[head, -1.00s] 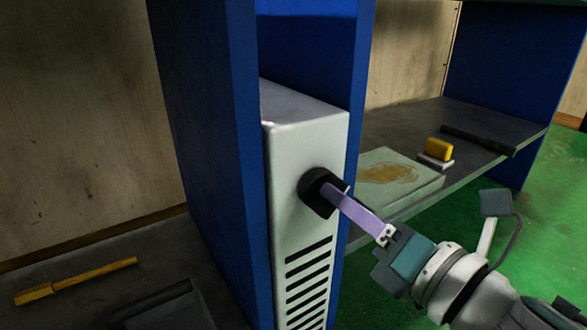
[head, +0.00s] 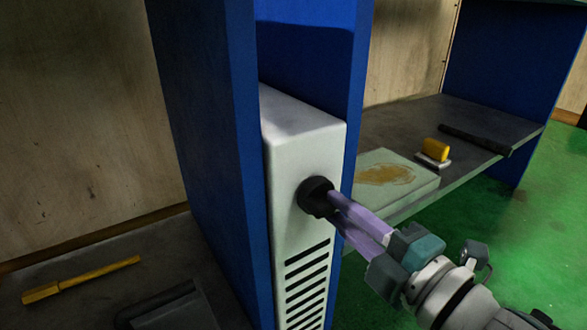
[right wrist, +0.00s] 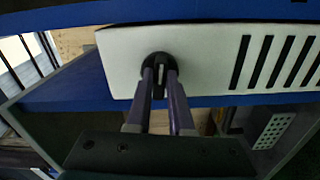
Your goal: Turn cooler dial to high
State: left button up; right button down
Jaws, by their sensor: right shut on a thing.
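The cooler (head: 300,150) is a tall white box with black vent slots, standing between blue panels. Its black round dial (head: 315,196) sits on the front face above the slots. My right gripper (head: 334,205) reaches it from the lower right, its two purple fingers shut on the dial. In the right wrist view, the fingertips of the right gripper (right wrist: 160,75) lie on both sides of the dial's raised grip, and the dial (right wrist: 158,60) is partly covered by them. The white cooler face (right wrist: 205,60) fills the upper part there. No setting marks are readable. My left gripper is not in view.
Right of the cooler, a grey shelf (head: 470,145) holds a pale stained box (head: 400,172), a yellow-handled brush (head: 436,150) and a dark bar (head: 475,139). A yellow tool (head: 80,280) lies at the lower left. Blue panels (head: 210,150) stand close on both sides of the cooler.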

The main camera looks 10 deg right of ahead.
jog(key=m+p, duration=0.1)
jog(key=m, duration=0.7)
jog(key=shift+a+f+p, duration=0.1)
jog(key=shift+p, duration=0.2)
jog(key=m, duration=0.3)
jog(key=shift+m, duration=0.4)
jog(key=m, duration=0.4)
jog(key=shift+s+a+f+p, duration=0.1)
jog(key=shift+a+p, duration=0.05)
jog(key=shift+p, duration=0.2)
jog(key=shift+m, duration=0.4)
jog(key=c, duration=0.8)
grip_release()
